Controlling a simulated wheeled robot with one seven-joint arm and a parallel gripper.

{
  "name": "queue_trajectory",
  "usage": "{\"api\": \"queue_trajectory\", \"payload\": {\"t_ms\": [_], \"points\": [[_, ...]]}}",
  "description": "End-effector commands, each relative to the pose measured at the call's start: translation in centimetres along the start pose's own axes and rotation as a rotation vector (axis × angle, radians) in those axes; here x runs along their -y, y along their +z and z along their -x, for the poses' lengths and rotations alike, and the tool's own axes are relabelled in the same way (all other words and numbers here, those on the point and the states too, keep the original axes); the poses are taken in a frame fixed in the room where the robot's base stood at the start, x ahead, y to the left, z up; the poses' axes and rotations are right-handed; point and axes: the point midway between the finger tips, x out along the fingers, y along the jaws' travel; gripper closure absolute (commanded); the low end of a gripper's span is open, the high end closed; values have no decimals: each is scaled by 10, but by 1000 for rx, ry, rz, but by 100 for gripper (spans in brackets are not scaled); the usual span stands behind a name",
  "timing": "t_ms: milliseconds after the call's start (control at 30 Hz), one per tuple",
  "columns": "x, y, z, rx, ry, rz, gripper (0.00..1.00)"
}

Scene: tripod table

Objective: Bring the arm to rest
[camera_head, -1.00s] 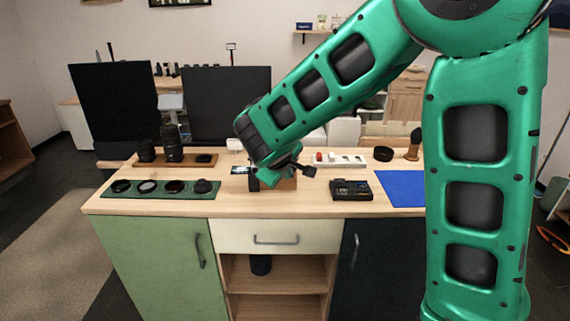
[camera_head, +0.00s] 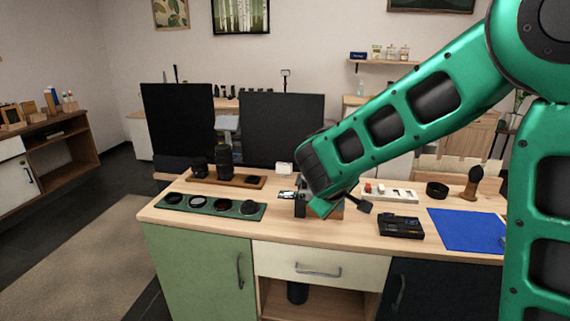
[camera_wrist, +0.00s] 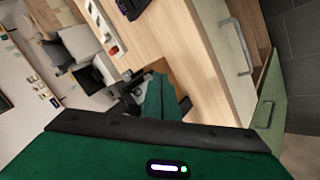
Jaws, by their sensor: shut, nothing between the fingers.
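My green arm reaches from the upper right down to the left across the head view. Its forearm ends low over the middle of the workbench (camera_head: 290,225). My gripper (camera_head: 328,208) is at that end, close to a wooden block (camera_head: 338,214) and dark items; whether it touches them I cannot tell. It is shut and empty, with its fingers largely hidden by the forearm. The wrist view is tilted, with green and black parts of my arm across its lower half.
A black device (camera_head: 401,226), a blue mat (camera_head: 466,230) and a white tray (camera_head: 390,193) lie right of the gripper. A green strip with several discs (camera_head: 210,205) and a wooden board with dark cylinders (camera_head: 240,181) lie left. Two dark screens (camera_head: 282,128) stand behind. Floor is free at left.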

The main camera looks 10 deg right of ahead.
Motion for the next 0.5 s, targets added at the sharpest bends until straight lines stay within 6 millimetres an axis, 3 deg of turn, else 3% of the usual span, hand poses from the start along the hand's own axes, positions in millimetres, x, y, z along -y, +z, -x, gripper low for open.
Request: {"api": "queue_trajectory", "payload": {"t_ms": [167, 300, 500], "points": [[-42, 72, 6, 133, -45, -175, 100], [-68, 158, 25, 287, -115, -385, 100], [-69, 268, 75, 485, -229, -681, 100]]}}
